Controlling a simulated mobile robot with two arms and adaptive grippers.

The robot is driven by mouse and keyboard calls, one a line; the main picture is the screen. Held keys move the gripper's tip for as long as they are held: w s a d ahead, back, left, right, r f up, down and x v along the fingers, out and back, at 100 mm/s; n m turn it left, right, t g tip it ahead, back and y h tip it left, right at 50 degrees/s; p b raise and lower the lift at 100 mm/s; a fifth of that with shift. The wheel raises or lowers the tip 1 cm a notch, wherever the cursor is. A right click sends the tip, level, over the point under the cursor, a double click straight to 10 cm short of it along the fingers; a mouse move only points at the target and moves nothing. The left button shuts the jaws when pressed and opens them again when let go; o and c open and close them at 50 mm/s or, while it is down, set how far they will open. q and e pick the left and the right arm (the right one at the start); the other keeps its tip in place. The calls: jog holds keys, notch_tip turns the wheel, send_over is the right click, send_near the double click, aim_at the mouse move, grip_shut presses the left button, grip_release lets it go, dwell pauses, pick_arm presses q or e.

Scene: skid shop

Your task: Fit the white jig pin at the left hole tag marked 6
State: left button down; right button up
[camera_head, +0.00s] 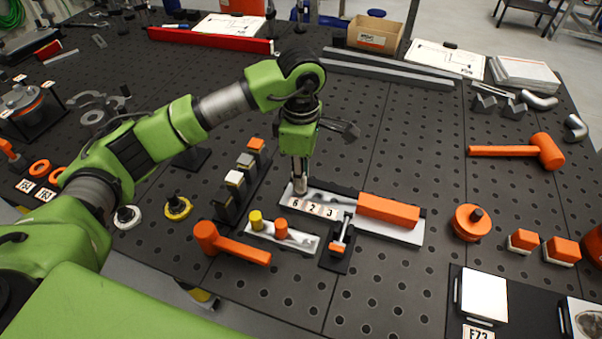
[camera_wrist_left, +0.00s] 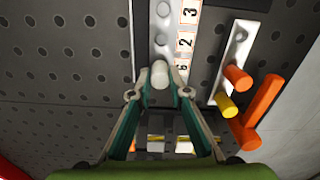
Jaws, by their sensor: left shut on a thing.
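My left gripper (camera_head: 300,180) points down over the left end of a light metal jig strip (camera_head: 405,235). In the left wrist view its fingertips (camera_wrist_left: 160,92) are shut on the white jig pin (camera_wrist_left: 160,74). The strip carries tags reading 6 (camera_head: 297,203), 2 (camera_head: 315,207) and 3 (camera_head: 330,212), from left to right. The pin is beside tag 6 (camera_wrist_left: 181,69); I cannot tell whether its lower end is in the hole. A hole (camera_wrist_left: 163,10) shows farther along the strip. My right gripper is not in view.
A small holder (camera_head: 302,246) with yellow (camera_head: 256,219) and orange (camera_head: 281,228) pins lies in front of the strip. An orange block (camera_head: 388,211) sits on the strip's right part. An orange mallet (camera_head: 230,246) and a block rack (camera_head: 230,203) are to the left.

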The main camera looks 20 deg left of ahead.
pick_arm(q)
jog(key=shift+f, duration=0.2)
jog(key=c, duration=1.8)
grip_release()
jog(key=shift+o, duration=1.1)
jog(key=shift+r, duration=0.1)
